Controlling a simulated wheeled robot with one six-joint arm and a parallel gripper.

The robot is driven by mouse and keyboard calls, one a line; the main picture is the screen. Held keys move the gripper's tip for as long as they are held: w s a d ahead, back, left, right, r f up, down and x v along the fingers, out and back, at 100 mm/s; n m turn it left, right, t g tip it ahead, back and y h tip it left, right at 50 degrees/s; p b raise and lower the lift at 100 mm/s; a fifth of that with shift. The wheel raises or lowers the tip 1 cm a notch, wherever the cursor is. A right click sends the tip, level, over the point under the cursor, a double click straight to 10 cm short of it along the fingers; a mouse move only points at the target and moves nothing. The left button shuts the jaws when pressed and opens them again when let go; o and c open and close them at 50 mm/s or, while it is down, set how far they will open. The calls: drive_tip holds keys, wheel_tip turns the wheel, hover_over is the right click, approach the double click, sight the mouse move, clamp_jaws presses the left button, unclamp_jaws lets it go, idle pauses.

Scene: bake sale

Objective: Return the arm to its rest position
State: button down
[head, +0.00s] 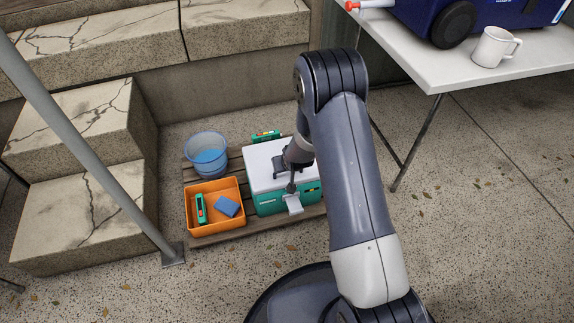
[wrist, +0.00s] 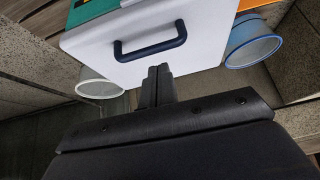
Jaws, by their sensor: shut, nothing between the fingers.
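My gripper (head: 291,187) hangs from my bent arm over the front part of a green box with a white lid (head: 262,160), on a wooden pallet. In the wrist view its two fingers (wrist: 157,72) are together with nothing between them. They point toward the white lid (wrist: 200,62), near its dark blue handle (wrist: 150,48). Whether the fingertips touch the lid cannot be told. My forearm and wrist hide part of the box's right side in the head view.
An orange bin (head: 233,189) holding a blue sponge, and a blue bucket (head: 206,147), stand left of the box. Stone steps (head: 75,187) and a grey pole (head: 85,152) are further left. A white table (head: 440,72) with a mug (head: 494,46) stands at right.

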drive_tip(key=s+d+f+p, duration=0.1)
drive_tip(key=s, duration=0.7)
drive_tip(key=shift+d+p, duration=0.3)
drive_tip(key=shift+w, duration=0.1)
drive_tip(key=w, duration=0.3)
drive_tip(key=w+a+b, duration=0.1)
drive_tip(key=w, duration=0.2)
drive_tip(key=w+b, duration=0.1)
drive_tip(key=w, duration=0.2)
drive_tip(key=shift+w+a, duration=0.15)
drive_tip(key=shift+a, duration=0.25)
drive_tip(key=shift+s+f+b, duration=0.2)
drive_tip(key=shift+f+b, duration=0.15)
drive_tip(key=shift+f, duration=0.3)
drive_tip(key=shift+s, duration=0.1)
